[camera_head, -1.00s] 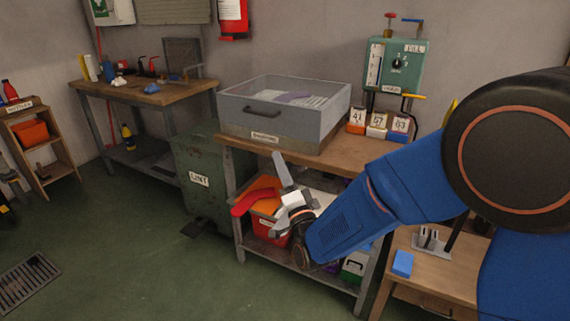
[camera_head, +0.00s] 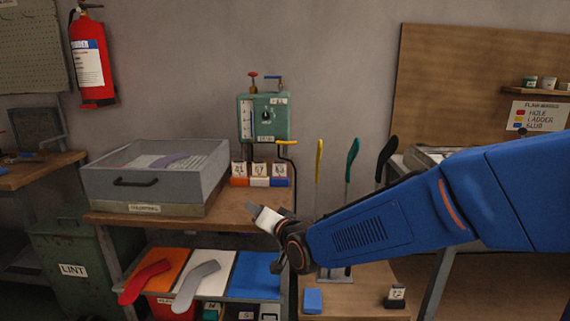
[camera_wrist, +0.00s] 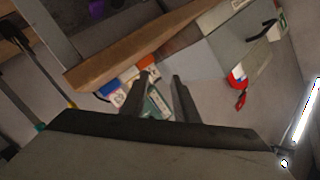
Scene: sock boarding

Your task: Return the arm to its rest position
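My blue arm (camera_head: 375,225) reaches in from the right of the head view. My gripper (camera_head: 256,212) is at its left end, in front of the bench with the drawer box. In the wrist view, my gripper (camera_wrist: 162,76) shows two dark fingers with a clear gap between them. It is open, with nothing between the fingers. One finger is largely hidden in the head view.
A grey drawer box (camera_head: 155,178) and a green control unit (camera_head: 264,117) stand on the bench. Red and grey socks (camera_head: 195,285) lie on the lower shelf. Several upright boards, including a green one (camera_head: 351,160), stand behind my arm. A lint bin (camera_head: 75,265) is at left.

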